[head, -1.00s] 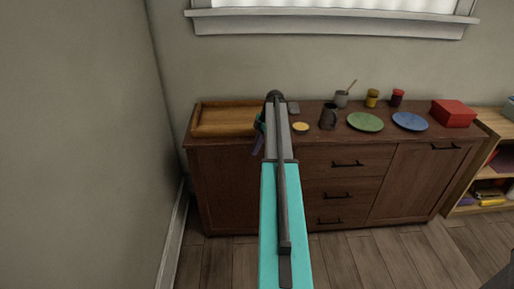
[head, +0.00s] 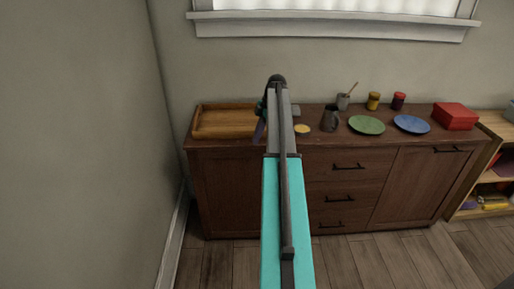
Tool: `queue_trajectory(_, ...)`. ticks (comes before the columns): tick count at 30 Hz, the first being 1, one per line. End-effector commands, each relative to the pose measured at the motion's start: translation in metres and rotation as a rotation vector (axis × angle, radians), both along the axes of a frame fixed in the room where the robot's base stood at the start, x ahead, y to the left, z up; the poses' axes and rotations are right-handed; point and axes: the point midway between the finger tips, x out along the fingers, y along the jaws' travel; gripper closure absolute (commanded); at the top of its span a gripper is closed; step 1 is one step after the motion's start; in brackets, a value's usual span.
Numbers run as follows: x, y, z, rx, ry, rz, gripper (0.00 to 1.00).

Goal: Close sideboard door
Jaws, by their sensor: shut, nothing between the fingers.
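The dark brown sideboard (head: 334,172) stands against the wall. Its right door (head: 415,188) has a dark handle near the top and looks flush with the front. Its left door (head: 228,190) looks about flush, but my arm covers its right edge, so I cannot tell whether it stands slightly ajar. My arm reaches forward over the sideboard's left half. My gripper (head: 259,132) is mostly hidden behind the arm's end. A small purplish part of it shows by the top's front edge, left of the arm. It is shut and holds nothing.
On the sideboard top are a wooden tray (head: 224,122), a dark jug (head: 330,121), a green plate (head: 367,125), a blue plate (head: 412,124) and a red box (head: 456,116). Drawers fill the middle. A wall closes the left side; a shelf (head: 490,190) stands right. Visible floor is clear.

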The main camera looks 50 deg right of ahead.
Motion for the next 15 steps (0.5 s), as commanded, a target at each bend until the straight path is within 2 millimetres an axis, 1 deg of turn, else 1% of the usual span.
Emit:
queue_trajectory(3, 0.004, -0.004, 0.012, 0.0, 0.0, 0.0, 1.0)
queue_trajectory(6, 0.005, -0.005, 0.017, 0.0, 0.0, 0.0, 1.0)
queue_trajectory(15, 0.005, -0.005, 0.02, 0.0, 0.0, -0.001, 1.0)
